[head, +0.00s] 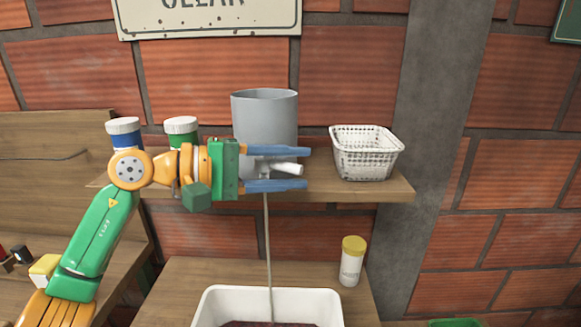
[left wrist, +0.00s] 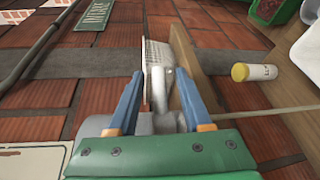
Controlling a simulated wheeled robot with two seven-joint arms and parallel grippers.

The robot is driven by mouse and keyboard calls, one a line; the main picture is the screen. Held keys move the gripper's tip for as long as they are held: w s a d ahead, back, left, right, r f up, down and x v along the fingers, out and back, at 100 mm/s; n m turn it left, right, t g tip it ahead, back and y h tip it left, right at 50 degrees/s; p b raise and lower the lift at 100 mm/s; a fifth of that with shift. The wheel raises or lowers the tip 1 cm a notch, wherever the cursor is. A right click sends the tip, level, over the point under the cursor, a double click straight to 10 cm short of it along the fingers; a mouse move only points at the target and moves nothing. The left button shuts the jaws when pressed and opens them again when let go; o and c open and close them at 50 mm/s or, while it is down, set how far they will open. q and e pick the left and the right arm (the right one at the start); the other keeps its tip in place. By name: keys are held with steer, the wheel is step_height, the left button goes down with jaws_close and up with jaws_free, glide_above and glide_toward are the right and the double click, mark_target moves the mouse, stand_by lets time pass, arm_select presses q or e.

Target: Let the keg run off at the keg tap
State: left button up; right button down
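The grey keg (head: 265,112) stands on the wooden shelf. At its front is the tap, with a pale handle (head: 287,168) pointing right. A thin pale stream (head: 268,240) runs from below the tap down to a white tub (head: 335,306) with dark red contents. My left gripper (head: 308,168) is in front of the keg, its blue fingers apart, one above and one below the handle. In the left wrist view the pale handle (left wrist: 164,84) lies between the separated fingers; I cannot tell whether they touch it. My right gripper is not in view.
A white basket (head: 364,152) stands right of the keg on the shelf (head: 385,189). Blue and green jars with white lids (head: 123,126) stand left, behind my arm. A yellow-capped bottle (head: 351,265) stands on the lower surface. A grey post rises at right.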

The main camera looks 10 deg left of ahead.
mark_target(282, 167)
arm_select(q)
steer(key=shift+s+a, duration=0.1)
steer(key=shift+a, duration=0.2)
steer(key=b+v, duration=0.2)
steer(key=v, duration=0.4)
steer(key=shift+a+f+b, duration=0.1)
steer(key=shift+b, duration=0.25)
steer(key=shift+s+a, duration=0.15)
steer(key=shift+a, duration=0.05)
steer(key=shift+d+r, duration=0.1)
steer(key=shift+r, duration=0.1)
